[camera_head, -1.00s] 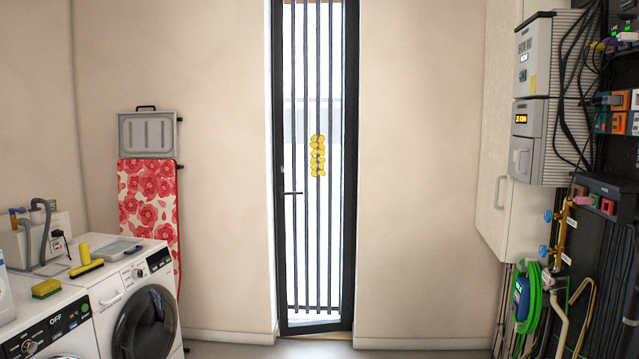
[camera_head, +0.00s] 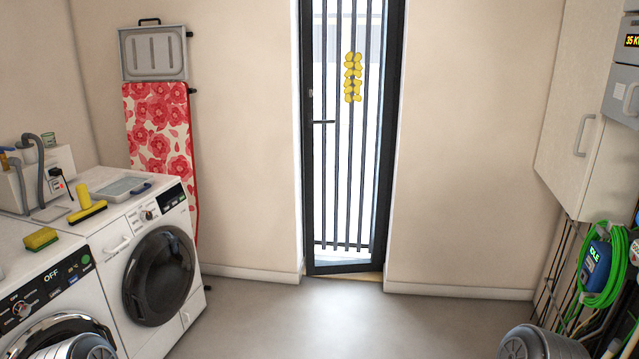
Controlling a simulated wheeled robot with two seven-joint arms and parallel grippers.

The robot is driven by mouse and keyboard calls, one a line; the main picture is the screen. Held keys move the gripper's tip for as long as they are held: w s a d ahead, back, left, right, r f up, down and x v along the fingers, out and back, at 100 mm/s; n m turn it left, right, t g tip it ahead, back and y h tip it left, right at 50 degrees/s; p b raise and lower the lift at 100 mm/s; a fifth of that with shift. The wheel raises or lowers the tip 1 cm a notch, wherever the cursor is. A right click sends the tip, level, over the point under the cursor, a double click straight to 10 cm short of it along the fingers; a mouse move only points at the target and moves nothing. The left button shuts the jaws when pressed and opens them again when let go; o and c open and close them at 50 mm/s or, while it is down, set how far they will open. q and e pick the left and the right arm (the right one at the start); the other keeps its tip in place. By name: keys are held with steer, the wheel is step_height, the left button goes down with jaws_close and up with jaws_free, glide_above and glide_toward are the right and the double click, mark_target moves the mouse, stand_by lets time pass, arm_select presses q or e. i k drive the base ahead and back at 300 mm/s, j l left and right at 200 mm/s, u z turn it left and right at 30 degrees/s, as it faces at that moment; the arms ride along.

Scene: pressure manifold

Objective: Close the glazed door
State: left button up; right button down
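The glazed door (camera_head: 310,200) stands in the middle of the far wall. It is tall and narrow, with a dark frame and vertical dark bars seen against bright light. A dark lever handle (camera_head: 323,122) sits on its left side. A yellow cluster (camera_head: 353,78) shows against the bars. The door's bottom edge slants against the wall line and a strip of tan threshold shows at its lower right, so it looks slightly ajar; the gap's size is hard to tell. Neither gripper is in view; only rounded grey parts, likely my arms, show at the bottom corners.
A washing machine (camera_head: 158,275) and another white appliance (camera_head: 50,285) line the left side. A floral ironing board (camera_head: 160,140) leans on the wall. A wall cabinet (camera_head: 575,120) and green hose (camera_head: 607,265) are at right. The grey floor (camera_head: 290,310) before the door is clear.

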mark_target(373, 265)
steer(key=i, duration=0.75)
steer(key=i+l+u, duration=0.1)
steer(key=i, duration=0.6)
steer(key=i+l, duration=0.15)
steer(key=i, duration=0.6)
steer(key=i+l+u, duration=0.1)
steer(key=i+u, duration=0.3)
steer(key=i+l+u, duration=0.75)
steer(key=i+j, duration=0.1)
